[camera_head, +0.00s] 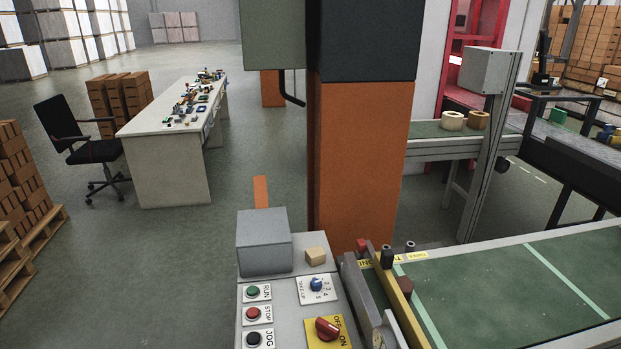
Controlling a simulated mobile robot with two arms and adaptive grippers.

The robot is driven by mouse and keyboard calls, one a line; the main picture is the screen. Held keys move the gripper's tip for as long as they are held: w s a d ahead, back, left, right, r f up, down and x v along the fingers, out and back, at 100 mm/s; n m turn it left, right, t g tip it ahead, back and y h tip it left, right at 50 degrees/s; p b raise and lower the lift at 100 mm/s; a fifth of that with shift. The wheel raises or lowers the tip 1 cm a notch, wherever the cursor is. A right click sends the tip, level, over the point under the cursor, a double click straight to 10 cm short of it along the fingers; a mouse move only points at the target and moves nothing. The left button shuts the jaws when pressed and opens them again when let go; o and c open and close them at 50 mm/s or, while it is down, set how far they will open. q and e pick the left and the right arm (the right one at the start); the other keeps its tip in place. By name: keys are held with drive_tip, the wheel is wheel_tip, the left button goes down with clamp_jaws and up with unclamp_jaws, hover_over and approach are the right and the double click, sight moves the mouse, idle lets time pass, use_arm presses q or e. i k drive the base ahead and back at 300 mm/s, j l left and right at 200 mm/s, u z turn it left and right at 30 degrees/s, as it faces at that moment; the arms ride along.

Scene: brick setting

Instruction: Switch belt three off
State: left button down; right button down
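A grey control panel (283,310) stands at the bottom centre. On its left are a green RUN button (253,292), a red STOP button (253,313) and a black JOG button (254,339). A blue selector knob (316,284) sits on a white numbered plate. A red rotary switch (327,328) sits on a yellow plate marked OFF and ON; I cannot tell which mark it points to. A green conveyor belt (500,295) with pale stripes lies to the right. No readable number shows which belt is three. Neither of my grippers is in view.
An orange and dark pillar (360,160) stands behind the panel. A grey box (264,243) and a small wooden block (316,256) are at the panel's back. Another belt (440,130) carries two rolls.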

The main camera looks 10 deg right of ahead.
sight(327, 332)
drive_tip(key=j, duration=0.5)
drive_tip(key=k+j, duration=0.1)
drive_tip(key=j, duration=0.35)
drive_tip(key=k+j+z, duration=0.1)
drive_tip(key=j, duration=0.9)
drive_tip(key=i+l, duration=0.3)
drive_tip(key=l, duration=0.2)
